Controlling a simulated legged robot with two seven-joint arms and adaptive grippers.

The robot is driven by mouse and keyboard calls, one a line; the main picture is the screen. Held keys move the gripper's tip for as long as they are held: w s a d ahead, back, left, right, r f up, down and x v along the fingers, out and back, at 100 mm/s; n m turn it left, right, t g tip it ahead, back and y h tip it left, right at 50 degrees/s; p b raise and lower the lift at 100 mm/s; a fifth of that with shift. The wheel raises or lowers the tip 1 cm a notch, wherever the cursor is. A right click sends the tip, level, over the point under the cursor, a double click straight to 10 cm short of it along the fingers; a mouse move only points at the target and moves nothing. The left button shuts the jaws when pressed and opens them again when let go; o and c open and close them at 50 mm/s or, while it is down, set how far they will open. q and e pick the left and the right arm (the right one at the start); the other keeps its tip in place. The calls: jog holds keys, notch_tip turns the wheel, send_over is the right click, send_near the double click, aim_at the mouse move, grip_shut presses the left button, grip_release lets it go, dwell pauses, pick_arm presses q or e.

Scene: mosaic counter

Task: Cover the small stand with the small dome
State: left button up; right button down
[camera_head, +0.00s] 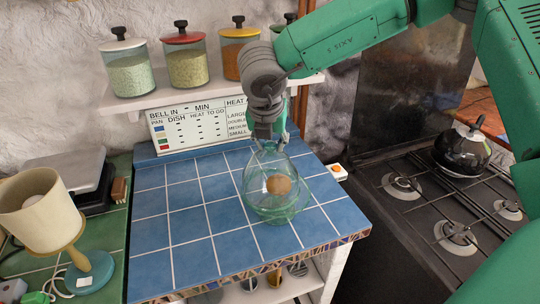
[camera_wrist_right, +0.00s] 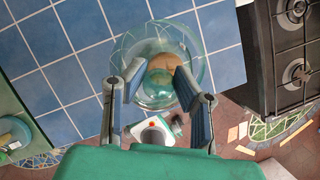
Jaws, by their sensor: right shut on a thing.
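The small dome (camera_head: 252,192) is clear greenish glass over the right part of the blue tiled counter. My right gripper (camera_head: 265,136) is shut on its top from above. In the right wrist view, the dome (camera_wrist_right: 204,62) shows beyond the fingers (camera_wrist_right: 158,98), which stand on either side of its narrow top. A round brown thing (camera_head: 279,184), perhaps the top of the small stand, shows through the glass; it also shows in the wrist view (camera_wrist_right: 158,72). I cannot tell whether the dome's rim touches the counter. My left gripper is not in view.
A sign board (camera_head: 190,125) stands behind the counter (camera_head: 165,235), under a shelf of lidded jars (camera_head: 186,68). A lamp (camera_head: 35,205) stands left. A stove with a black kettle (camera_head: 460,150) is right. A small white box (camera_head: 338,172) sits by the counter's right edge. The counter's left part is clear.

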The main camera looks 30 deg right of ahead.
notch_tip(320, 180, up, 9)
jog(key=shift+r, duration=0.15)
jog(key=p, duration=0.4)
jog(key=shift+s+d+p, duration=0.35)
jog(key=shift+p, duration=0.05)
jog(key=f+b, duration=0.1)
jog(key=f, duration=0.1)
jog(key=f+b, duration=0.1)
jog(key=f, duration=0.1)
jog(key=d+f+b, duration=0.1)
jog(key=shift+s+f+b, duration=0.2)
jog(key=shift+f+b, duration=0.1)
jog(key=shift+f, duration=0.1)
jog(key=shift+a+f+b, duration=0.1)
jog(key=shift+f+b, duration=0.95)
jog(key=shift+f, duration=0.75)
jog(key=c, duration=1.2)
grip_release()
jog(key=shift+r, duration=0.15)
